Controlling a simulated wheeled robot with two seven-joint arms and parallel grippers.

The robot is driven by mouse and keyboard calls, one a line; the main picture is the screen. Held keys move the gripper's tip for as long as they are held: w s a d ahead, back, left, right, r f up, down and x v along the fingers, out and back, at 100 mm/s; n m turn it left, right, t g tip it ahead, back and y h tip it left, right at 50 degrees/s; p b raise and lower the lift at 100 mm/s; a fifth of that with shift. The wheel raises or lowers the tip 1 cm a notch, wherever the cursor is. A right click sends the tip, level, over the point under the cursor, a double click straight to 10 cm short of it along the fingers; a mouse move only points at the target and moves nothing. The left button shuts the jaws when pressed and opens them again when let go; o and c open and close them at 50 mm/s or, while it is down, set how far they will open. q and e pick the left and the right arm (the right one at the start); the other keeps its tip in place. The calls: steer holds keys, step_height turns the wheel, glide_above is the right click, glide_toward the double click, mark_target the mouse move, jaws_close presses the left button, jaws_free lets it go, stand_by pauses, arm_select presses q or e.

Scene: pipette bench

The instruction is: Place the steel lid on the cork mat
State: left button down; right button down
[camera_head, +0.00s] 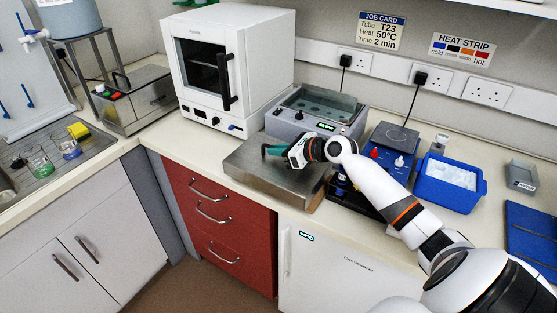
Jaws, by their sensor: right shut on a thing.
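The steel lid (255,182) is a wide, shallow brushed-metal box shape in the middle of the worktop, in front of the grey bath. My right gripper (274,151) is over its top, shut on the lid's dark green handle. A thin brown strip, which looks like the cork mat (317,203), shows at the lid's right front corner. The lid covers most of this mat. I cannot tell whether the lid touches the mat or hangs just above it. My left gripper is not in view.
The open grey water bath (316,119) stands right behind the lid, with a white oven (226,75) behind left. A dark rack (356,196) and a blue tub (449,184) stand to the right. Worktop (200,150) is clear left of the lid.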

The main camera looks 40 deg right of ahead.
mark_target(275, 159)
steer(key=shift+f, duration=1.6)
steer(key=c, duration=1.5)
jaws_free()
steer(key=shift+a+f, duration=0.1)
steer(key=b+v, duration=0.1)
steer(key=v, duration=1.1)
steer(key=shift+s, duration=0.1)
